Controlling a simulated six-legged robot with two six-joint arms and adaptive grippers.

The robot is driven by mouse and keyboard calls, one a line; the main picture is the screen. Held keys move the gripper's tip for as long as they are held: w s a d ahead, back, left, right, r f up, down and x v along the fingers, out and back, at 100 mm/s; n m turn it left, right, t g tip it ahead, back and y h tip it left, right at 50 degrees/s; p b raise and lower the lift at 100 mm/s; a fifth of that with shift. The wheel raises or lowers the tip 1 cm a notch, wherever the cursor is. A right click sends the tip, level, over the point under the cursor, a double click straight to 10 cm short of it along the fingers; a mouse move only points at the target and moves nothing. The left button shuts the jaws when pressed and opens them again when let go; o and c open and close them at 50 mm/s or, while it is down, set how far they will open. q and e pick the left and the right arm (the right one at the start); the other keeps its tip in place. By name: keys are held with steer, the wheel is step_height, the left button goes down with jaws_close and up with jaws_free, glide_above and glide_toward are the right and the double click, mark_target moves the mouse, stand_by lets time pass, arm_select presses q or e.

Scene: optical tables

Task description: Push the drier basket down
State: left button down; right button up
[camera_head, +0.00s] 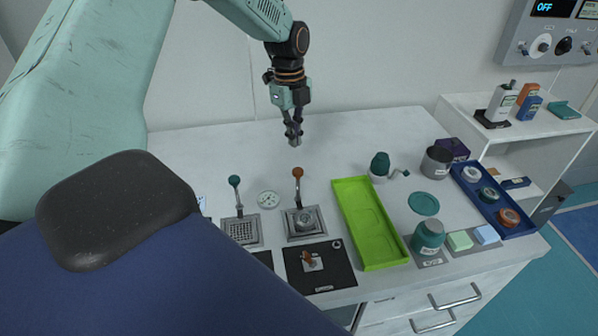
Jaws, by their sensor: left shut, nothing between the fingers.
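My left gripper (294,140) hangs pointing down above the back of the white table, its fingers together and empty. In front of it, set in the table, are two square grey fixtures. The left fixture (242,231) has a grid top and a teal-knobbed lever (235,185) standing up behind it. The right fixture (304,223) has a round metal piece in a square frame, with an orange-knobbed lever (298,174) standing up behind it. I cannot tell for sure which one is the drier basket. The gripper is apart from both. My right gripper is not in view.
A small round dial (269,199) sits between the levers. A green tray (369,222) lies to the right, and a black mat (330,273) in front. A teal grinder-like pot (380,166), a grey cup (436,162) and a blue tray (498,202) stand further right. The table's back left is clear.

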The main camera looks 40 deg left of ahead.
mark_target(297, 169)
arm_select(q)
steer(key=shift+s+d+f+m, duration=0.15)
steer(key=shift+d+m, duration=0.15)
steer(key=shift+m, duration=0.6)
steer(key=shift+d+f+b, duration=0.1)
steer(key=shift+f+b, duration=0.05)
steer(key=shift+b, duration=0.25)
step_height(297, 169, down, 5)
steer(key=b, duration=0.4)
steer(key=shift+f+b, duration=0.15)
steer(key=shift+b, duration=0.25)
steer(key=shift+d+f+b, duration=0.2)
steer(key=shift+f+b, duration=0.25)
steer(key=shift+b, duration=0.05)
steer(key=shift+a+f, duration=0.15)
steer(key=shift+a, duration=0.05)
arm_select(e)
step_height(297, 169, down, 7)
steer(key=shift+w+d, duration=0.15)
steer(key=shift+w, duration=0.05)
